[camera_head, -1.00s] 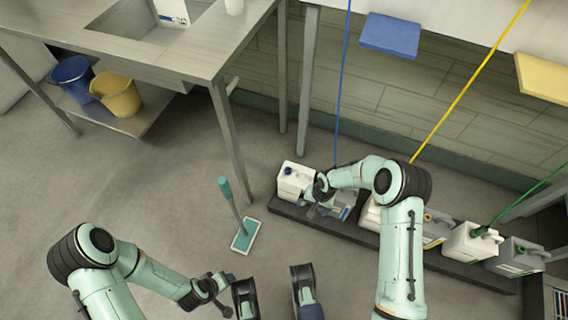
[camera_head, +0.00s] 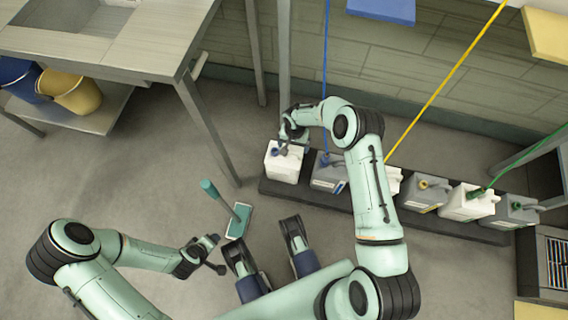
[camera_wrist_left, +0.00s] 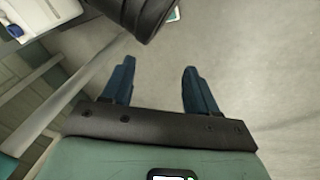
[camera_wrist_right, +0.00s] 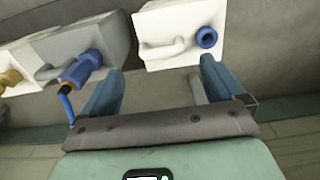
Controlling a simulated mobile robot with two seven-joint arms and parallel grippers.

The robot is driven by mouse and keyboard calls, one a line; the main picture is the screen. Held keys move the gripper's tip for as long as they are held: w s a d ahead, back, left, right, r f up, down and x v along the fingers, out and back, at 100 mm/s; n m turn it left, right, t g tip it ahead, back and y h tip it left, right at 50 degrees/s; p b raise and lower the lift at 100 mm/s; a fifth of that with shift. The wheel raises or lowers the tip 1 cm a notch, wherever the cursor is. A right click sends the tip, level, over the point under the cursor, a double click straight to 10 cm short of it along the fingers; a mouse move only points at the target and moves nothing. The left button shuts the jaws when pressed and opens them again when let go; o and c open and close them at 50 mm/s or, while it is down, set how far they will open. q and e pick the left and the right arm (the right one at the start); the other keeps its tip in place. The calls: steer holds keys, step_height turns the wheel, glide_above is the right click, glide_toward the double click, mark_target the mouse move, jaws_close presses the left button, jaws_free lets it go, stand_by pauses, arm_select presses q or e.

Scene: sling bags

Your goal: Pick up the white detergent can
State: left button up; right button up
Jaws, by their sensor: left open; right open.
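The white detergent can (camera_head: 284,163) stands upright at the left end of a row of cans. In the right wrist view the white can (camera_wrist_right: 180,22) shows its blue cap and moulded handle. My right gripper (camera_head: 291,138) is open at the can's far upper side. In its wrist view the open fingers (camera_wrist_right: 162,66) point at the can with the handle ahead between them; contact cannot be told. My left gripper (camera_head: 216,254) is open and empty, low over the floor, away from the cans. Its spread fingers show in the left wrist view (camera_wrist_left: 159,66).
A grey can (camera_head: 328,172) with a blue hose stands just right of the white can. More cans follow along the dark base strip (camera_head: 430,226).

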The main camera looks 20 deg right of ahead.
steer(key=shift+f, duration=0.45)
steer(key=f, duration=0.1)
steer(key=f+b, duration=0.1)
steer(key=f, duration=0.1)
steer(key=f+b, duration=0.1)
steer(key=f, duration=0.1)
steer(key=shift+w+d, duration=0.2)
steer(key=shift+w, duration=0.05)
arm_select(q)
steer(key=shift+g, duration=0.6)
steer(key=s+f, duration=0.3)
steer(key=shift+s+a+f, duration=0.3)
steer(key=shift+f, duration=0.05)
arm_select(e)
steer(key=shift+r, duration=0.1)
steer(key=c, duration=1.7)
steer(key=shift+r, duration=0.1)
